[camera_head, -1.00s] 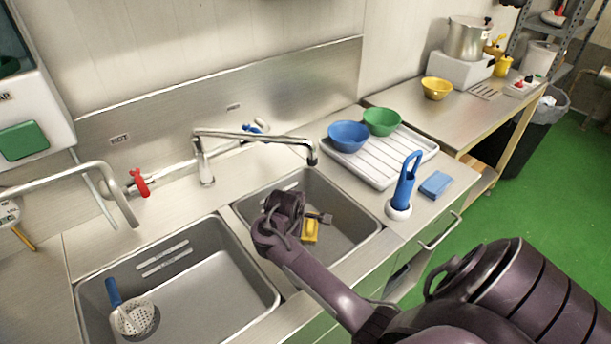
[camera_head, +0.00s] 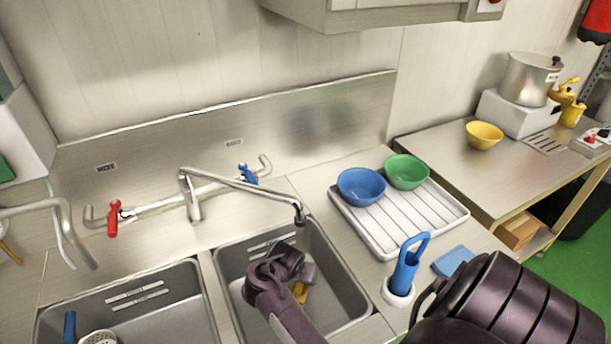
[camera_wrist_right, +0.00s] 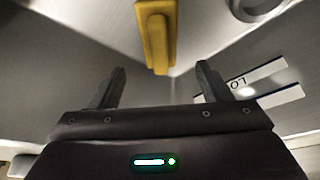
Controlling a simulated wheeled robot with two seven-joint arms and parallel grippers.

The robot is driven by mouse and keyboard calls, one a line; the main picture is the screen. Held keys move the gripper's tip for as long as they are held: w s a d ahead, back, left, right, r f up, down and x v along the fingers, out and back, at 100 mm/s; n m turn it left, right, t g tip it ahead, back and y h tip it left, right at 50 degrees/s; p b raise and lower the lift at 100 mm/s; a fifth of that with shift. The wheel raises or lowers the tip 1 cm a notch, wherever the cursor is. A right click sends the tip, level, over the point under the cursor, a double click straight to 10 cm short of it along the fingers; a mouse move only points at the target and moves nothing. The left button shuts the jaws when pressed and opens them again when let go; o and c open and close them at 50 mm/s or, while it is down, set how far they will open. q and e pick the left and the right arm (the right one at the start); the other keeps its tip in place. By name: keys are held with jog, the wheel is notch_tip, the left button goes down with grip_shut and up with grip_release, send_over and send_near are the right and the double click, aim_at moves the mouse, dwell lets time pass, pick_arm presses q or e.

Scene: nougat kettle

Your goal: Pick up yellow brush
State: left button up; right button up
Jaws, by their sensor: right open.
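The yellow brush (camera_head: 301,291) lies in the right sink basin (camera_head: 340,270), mostly hidden behind my right gripper in the head view. In the right wrist view the yellow brush (camera_wrist_right: 156,35) shows as a yellow bar at the top centre, ahead of the fingers and between their lines. My right gripper (camera_wrist_right: 160,82) is open and empty, its two dark fingers apart and not touching the brush. In the head view my right gripper (camera_head: 295,268) is over the right basin. My left gripper is not in view.
The faucet (camera_head: 240,190) reaches over the right basin. A drying rack (camera_head: 400,222) with a blue bowl (camera_head: 361,185) and a green bowl (camera_head: 406,171) stands to the right. A blue-handled brush in a white holder (camera_head: 404,270) and a blue sponge (camera_head: 453,261) are near the front edge.

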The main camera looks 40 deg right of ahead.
jog(key=f, duration=0.3)
jog(key=shift+w+b, duration=0.35)
jog(key=shift+d+f, duration=0.4)
jog(key=shift+f, duration=0.25)
jog(key=shift+d+f, duration=0.4)
jog(key=shift+f, duration=0.2)
jog(key=shift+w+d+f, duration=0.2)
jog(key=shift+d+f, duration=0.05)
jog(key=shift+f, duration=0.4)
jog(key=c, duration=1.1)
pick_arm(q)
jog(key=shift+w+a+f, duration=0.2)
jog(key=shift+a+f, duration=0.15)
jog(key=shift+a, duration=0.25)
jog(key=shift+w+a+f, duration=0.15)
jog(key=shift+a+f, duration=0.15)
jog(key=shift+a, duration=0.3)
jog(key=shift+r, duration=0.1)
pick_arm(e)
jog(key=shift+r, duration=0.1)
